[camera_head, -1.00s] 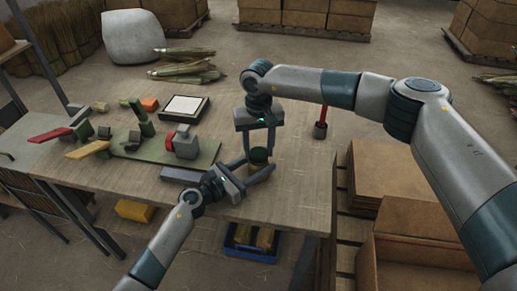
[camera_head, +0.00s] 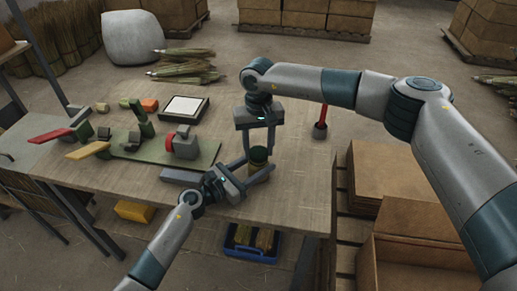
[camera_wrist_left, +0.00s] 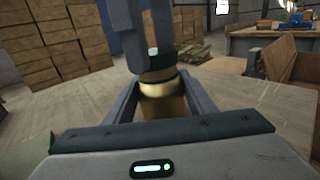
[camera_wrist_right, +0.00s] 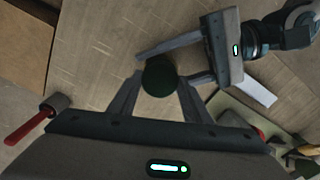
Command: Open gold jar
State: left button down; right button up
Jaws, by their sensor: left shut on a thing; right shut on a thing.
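The gold jar (camera_head: 258,168) stands near the front right of the table, with a dark green lid (camera_head: 258,153) on top. In the left wrist view, the gold body (camera_wrist_left: 163,103) shows between my left fingers. My left gripper (camera_head: 257,172) is shut on the jar body from the front left. My right gripper (camera_head: 258,150) points down from above and is shut on the lid. In the right wrist view, the round lid (camera_wrist_right: 159,76) sits between the fingertips. I cannot tell whether a gap separates lid and body.
A green board (camera_head: 150,150) with several blocks and a red and a yellow handle lies at left. A framed white panel (camera_head: 183,107) lies behind. Cardboard boxes (camera_head: 400,232) stand beyond the table's right edge.

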aim_at(259, 152)
jog(key=shift+r, duration=0.65)
jog(key=shift+r, duration=0.25)
jog(key=shift+r, duration=1.9)
pick_arm(q)
jog(key=c, duration=0.7)
grip_release()
jog(key=shift+c, duration=0.2)
jog(key=b+v, duration=0.2)
jog(key=v, duration=1)
pick_arm(e)
notch_tip(259, 152, down, 2)
jog(key=shift+f, duration=0.25)
